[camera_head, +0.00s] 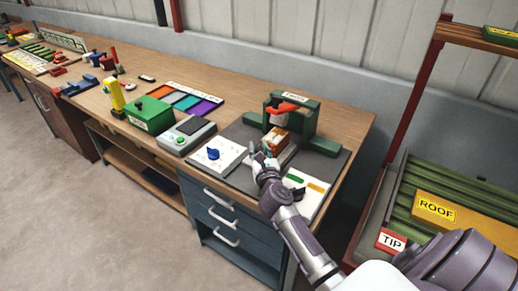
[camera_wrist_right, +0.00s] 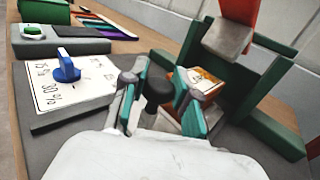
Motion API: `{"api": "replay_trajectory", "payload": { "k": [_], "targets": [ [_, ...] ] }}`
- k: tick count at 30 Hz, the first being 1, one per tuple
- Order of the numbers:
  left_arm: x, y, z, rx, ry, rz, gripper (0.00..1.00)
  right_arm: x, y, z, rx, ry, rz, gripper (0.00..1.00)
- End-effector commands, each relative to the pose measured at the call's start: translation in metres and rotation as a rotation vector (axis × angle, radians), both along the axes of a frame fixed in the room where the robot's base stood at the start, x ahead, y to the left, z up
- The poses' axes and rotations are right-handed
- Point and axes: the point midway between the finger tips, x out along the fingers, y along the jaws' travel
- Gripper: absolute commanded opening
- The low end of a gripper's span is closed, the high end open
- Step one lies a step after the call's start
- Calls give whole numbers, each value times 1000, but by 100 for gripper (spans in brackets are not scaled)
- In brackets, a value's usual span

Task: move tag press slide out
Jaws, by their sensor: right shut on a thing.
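The tag press is a green frame (camera_head: 300,115) with a label on top and a red-orange lever, on a dark mat at the bench's right end. It also shows in the right wrist view (camera_wrist_right: 190,42), with a grey block under the red part. An orange block with a pale label (camera_head: 276,141) sits at its front, also in the wrist view (camera_wrist_right: 203,80). My right gripper (camera_head: 263,160) is in front of the press, shut on a dark round knob (camera_wrist_right: 159,87) between its teal fingers. The slide itself is mostly hidden by the gripper. My left gripper is not in view.
Left of the gripper is a white panel with a blue dial (camera_head: 214,154). A white panel with green and orange strips (camera_head: 303,189) lies to the right. A grey device (camera_head: 187,134) and green box (camera_head: 150,114) stand further left. A rack with a yellow ROOF box (camera_head: 437,210) stands right.

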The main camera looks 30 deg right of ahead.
Motion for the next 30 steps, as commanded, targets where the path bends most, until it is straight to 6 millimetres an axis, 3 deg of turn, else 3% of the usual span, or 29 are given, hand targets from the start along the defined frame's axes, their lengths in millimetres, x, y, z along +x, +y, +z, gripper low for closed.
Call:
{"api": "replay_trajectory", "payload": {
  "k": [4, 12, 15, 19, 28, 29, 30],
  "targets": [
    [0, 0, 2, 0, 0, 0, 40, -6, 17, -1, 5, 1, 3, 0],
    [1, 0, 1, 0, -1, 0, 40, -35, 85, -4, 9, 3, 3, 0],
    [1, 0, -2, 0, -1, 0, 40, -42, 103, -4, 5, 3, 1, 0],
    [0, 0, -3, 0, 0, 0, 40, -47, 114, -1, 2, 1, 1, 0],
    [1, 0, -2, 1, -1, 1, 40, -48, 117, -2, 3, 3, 3, 0],
    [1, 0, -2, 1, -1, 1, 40, -48, 117, -2, 3, 3, 4, 31],
    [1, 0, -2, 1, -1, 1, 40, -48, 117, -2, 3, 3, 4, 37]
  ]
}}
